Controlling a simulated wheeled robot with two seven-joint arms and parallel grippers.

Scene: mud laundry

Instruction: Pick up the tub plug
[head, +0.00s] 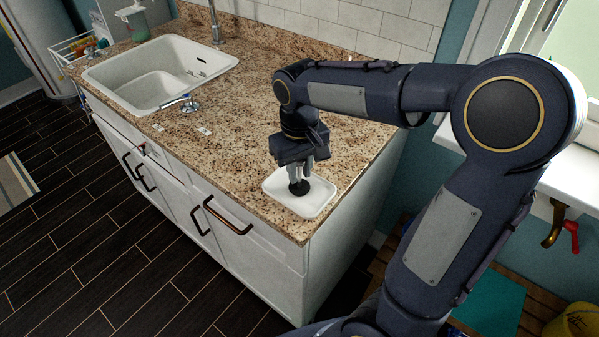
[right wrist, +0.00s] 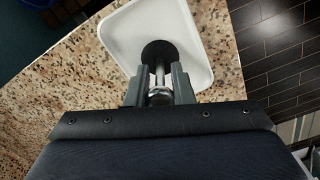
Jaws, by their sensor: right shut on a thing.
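The tub plug (head: 299,188) is a dark round disc with a metal stem, at the white tray (head: 322,204) near the counter's right front corner. My right gripper (head: 300,175) points down over the tray and is shut on the plug's stem. In the right wrist view the black disc (right wrist: 158,50) shows beyond the fingers (right wrist: 159,92), with the metal stem between them. I cannot tell whether the disc touches the tray. My left gripper is not in view.
The speckled counter (head: 230,130) has a white sink (head: 150,85) and a faucet (head: 215,25) at the left. A tiled wall stands behind.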

